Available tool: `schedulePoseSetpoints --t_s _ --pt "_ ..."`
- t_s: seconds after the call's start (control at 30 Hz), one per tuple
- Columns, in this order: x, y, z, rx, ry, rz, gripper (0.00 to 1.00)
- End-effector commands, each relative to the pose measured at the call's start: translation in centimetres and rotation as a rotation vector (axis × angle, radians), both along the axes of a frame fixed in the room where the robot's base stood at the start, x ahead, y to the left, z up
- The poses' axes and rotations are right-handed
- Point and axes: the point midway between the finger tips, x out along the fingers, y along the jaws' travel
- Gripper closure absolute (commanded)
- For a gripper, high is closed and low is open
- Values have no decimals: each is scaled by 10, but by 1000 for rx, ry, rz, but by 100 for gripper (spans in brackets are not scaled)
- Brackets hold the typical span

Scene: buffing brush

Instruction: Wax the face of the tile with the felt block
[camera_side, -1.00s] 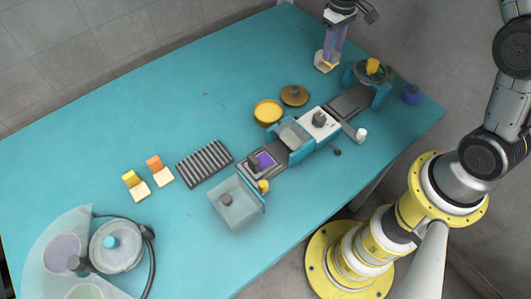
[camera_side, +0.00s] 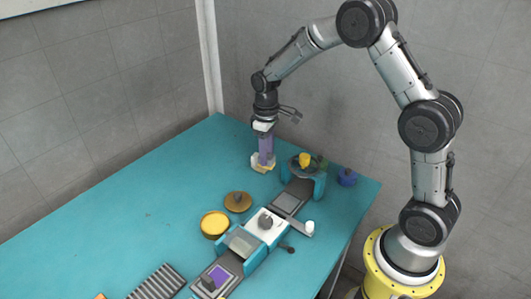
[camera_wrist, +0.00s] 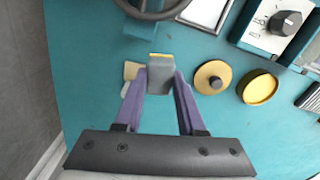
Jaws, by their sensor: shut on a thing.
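My gripper (camera_side: 266,150), with purple fingers, points down at the far end of the teal table. It is shut on what looks like the felt block (camera_side: 260,164), cream with a bit of yellow, low at the table; I cannot tell whether it touches the top. In the wrist view a grey piece with a yellow edge (camera_wrist: 160,73) sits between the fingertips (camera_wrist: 160,88), with a cream part showing at its left. A grey square (camera_side: 286,203), possibly the tile, lies on the dark track, apart from the gripper. A purple square (camera_side: 222,273) lies farther along the track.
A white box with a dark knob (camera_side: 265,222), an open yellow tin (camera_side: 214,224) and a brown lid (camera_side: 238,202) stand nearer.

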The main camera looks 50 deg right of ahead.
Motion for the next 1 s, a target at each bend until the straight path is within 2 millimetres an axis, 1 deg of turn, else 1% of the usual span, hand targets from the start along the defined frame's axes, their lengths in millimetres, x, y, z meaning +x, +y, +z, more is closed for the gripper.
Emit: schedulePoseSetpoints --t_s 0.1,0.17,0.27,0.37,0.5,0.57,0.6,0.7,0.83,0.9,1.0 --pt "-5 28 2 4 6 182 100" --pt "-7 45 3 4 9 274 100" --pt "-13 77 6 6 10 431 100" --pt "-23 116 9 8 11 607 100" --pt "-44 175 15 8 11 859 100" --pt "-56 199 17 9 11 959 100" --pt "-65 214 19 8 9 1023 100" --pt "-86 249 23 8 7 1155 100" --pt "-112 283 27 7 0 1267 100" --pt "-122 296 29 8 -6 1310 100" --pt "-131 309 32 8 -12 1351 100"
